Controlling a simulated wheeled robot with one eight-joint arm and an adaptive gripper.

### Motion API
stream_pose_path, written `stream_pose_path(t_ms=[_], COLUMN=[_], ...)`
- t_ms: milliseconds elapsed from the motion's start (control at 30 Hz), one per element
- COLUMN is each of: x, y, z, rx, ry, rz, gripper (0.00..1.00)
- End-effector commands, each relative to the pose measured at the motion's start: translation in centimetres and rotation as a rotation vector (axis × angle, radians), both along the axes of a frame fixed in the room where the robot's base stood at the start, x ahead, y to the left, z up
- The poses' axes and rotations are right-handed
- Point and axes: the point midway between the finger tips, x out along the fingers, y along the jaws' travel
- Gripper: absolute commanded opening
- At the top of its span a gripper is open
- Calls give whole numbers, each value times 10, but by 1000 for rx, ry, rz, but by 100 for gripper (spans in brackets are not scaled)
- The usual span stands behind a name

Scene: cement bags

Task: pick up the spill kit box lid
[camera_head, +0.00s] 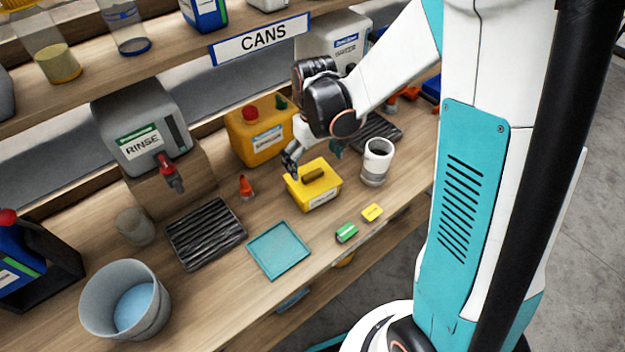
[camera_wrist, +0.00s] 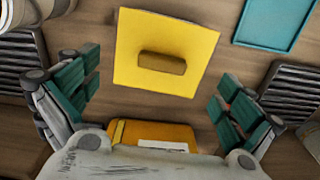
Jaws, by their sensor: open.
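The spill kit box (camera_head: 322,197) is a small yellow box with a white label on its front, standing on the wooden bench. Its yellow lid (camera_head: 308,188) lies on top and carries a brown bar handle (camera_head: 313,175). In the wrist view the lid (camera_wrist: 140,78) is a yellow square, slightly turned, with the brown handle (camera_wrist: 162,63) in its middle. My gripper (camera_head: 313,158) is above and just behind the box. In the wrist view its teal-padded fingers (camera_wrist: 160,88) are wide apart, one on each side of the lid, with nothing between them.
An orange jerry can (camera_head: 258,137) stands close behind the box. A white cup (camera_head: 377,162) is to its right. A teal tray (camera_head: 279,250), a black grate (camera_head: 205,234), a green block (camera_head: 346,232) and a yellow block (camera_head: 372,212) lie around it. A shelf edge (camera_head: 170,68) runs above.

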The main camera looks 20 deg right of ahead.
Motion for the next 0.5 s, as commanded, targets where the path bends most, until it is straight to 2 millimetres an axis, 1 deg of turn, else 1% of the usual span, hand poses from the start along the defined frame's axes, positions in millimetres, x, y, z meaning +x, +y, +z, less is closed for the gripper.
stream_pose_path(t_ms=[133, 333, 400, 500], x=[1, 2, 2, 2], y=[2, 4, 4, 4], z=[-13, -42, -49, -52], rx=[0, 0, 0, 0], ry=[0, 0, 0, 0], rz=[0, 0, 0, 0], gripper=[100, 100, 100, 100])
